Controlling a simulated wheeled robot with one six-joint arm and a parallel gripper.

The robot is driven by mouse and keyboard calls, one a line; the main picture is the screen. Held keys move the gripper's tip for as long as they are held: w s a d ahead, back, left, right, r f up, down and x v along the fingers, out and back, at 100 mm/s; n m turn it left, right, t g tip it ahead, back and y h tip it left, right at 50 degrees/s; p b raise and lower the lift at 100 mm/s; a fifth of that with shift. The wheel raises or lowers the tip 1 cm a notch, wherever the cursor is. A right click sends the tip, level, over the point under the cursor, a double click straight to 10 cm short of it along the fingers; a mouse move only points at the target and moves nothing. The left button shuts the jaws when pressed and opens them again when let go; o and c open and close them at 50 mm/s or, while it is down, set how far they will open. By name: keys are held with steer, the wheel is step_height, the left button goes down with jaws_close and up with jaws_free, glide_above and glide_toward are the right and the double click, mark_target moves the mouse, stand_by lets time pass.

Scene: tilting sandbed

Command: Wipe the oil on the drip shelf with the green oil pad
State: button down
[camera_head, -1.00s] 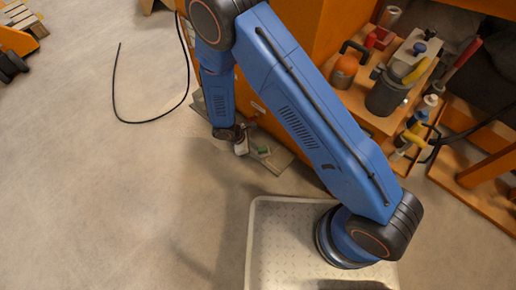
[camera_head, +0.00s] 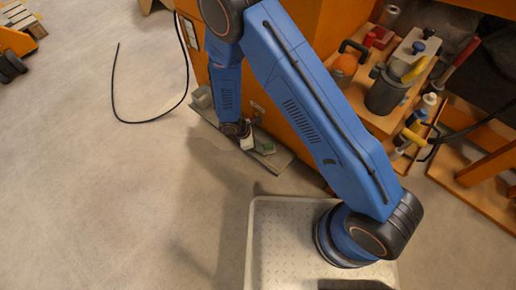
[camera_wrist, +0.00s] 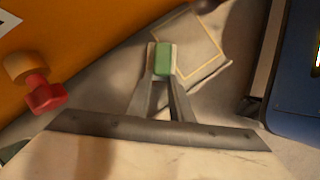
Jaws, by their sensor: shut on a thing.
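The green oil pad (camera_wrist: 162,58) is between the fingertips of my gripper (camera_wrist: 162,62) in the wrist view, and the jaws are shut on it. In the head view the green pad (camera_head: 268,148) shows just right of my gripper's pale end, over the grey drip shelf (camera_head: 278,163). The shelf runs along the foot of the orange machine. In the wrist view a yellow-outlined square (camera_wrist: 190,42) lies on a grey surface just beyond the pad. I cannot tell whether the pad touches the shelf. No oil can be made out.
A red knob (camera_wrist: 45,94) sticks out from the orange machine (camera_wrist: 60,40). A black cable (camera_head: 115,95) lies on the floor at left. Bottles and tools crowd the wooden shelves at right. The floor at left is open.

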steer(key=shift+w+d+f, duration=0.1)
steer(key=shift+w+d, duration=0.9)
steer(key=shift+w, duration=0.3)
steer(key=shift+s+d+f, duration=0.1)
steer(key=shift+d, duration=0.05)
steer(key=shift+s+a, duration=0.55)
steer(key=shift+s, duration=0.3)
steer(key=shift+s+a, duration=0.8)
steer(key=shift+s, duration=0.2)
steer(key=shift+s+a, duration=0.75)
steer(key=shift+s, duration=0.2)
steer(key=shift+w+d+f, duration=0.1)
steer(key=shift+w+d, duration=0.6)
steer(key=shift+w, duration=0.25)
steer(key=shift+w+d+f, duration=0.1)
steer(key=shift+w+d, duration=0.6)
steer(key=shift+w, duration=0.2)
steer(key=shift+w+d+f, duration=0.1)
steer(key=shift+w+d, duration=0.6)
steer(key=shift+w, duration=0.25)
steer(key=shift+r, duration=0.1)
